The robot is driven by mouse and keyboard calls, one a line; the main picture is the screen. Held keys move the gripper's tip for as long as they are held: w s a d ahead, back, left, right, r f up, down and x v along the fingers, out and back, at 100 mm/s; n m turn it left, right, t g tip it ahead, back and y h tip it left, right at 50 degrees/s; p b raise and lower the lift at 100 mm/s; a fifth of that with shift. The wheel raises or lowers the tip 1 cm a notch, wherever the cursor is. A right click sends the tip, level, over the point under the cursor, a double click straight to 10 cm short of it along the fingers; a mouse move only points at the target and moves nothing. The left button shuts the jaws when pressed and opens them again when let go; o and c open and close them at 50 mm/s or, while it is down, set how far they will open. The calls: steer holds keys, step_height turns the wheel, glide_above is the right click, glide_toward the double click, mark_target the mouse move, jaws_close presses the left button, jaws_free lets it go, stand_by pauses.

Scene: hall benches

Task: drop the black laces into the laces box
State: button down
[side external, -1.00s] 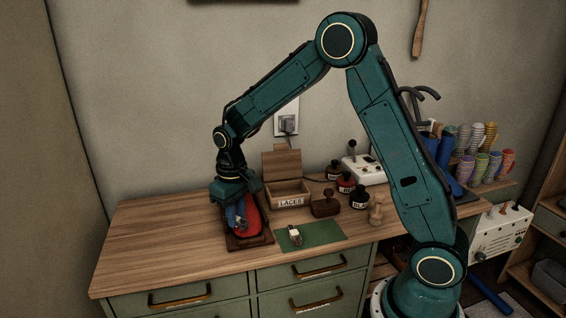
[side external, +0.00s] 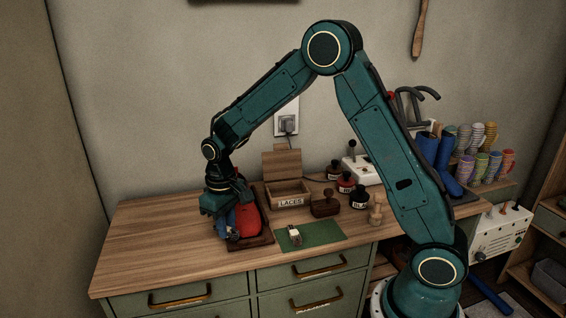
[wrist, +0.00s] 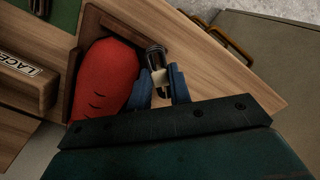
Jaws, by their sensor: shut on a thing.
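My gripper (wrist: 162,88), with blue fingers, is shut on the black laces (wrist: 156,60), a dark bundle with a pale band, in the wrist view. In the side view my gripper (side external: 228,224) is low at the left side of a red rounded thing (side external: 248,221); the bundle cannot be made out there. The red thing also fills the left of the wrist view (wrist: 104,80). The laces box (side external: 291,201) is wooden and labelled LACES, with its lid raised, behind and right of my gripper. Its label edge shows in the wrist view (wrist: 20,66).
The red thing lies on a dark wooden tray (side external: 262,238). A green mat (side external: 322,234) with a small pale-banded item (side external: 295,236) lies to the right. A brown block with a knob (side external: 325,205) and dark bottles stand right of the box. The bench's left side is clear.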

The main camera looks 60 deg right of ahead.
step_height(320, 180, up, 16)
steer(key=s+d, duration=0.3)
steer(key=d, duration=2.5)
steer(key=shift+d+f, duration=0.15)
steer(key=shift+f, duration=2.4)
steer(key=shift+f, duration=2.95)
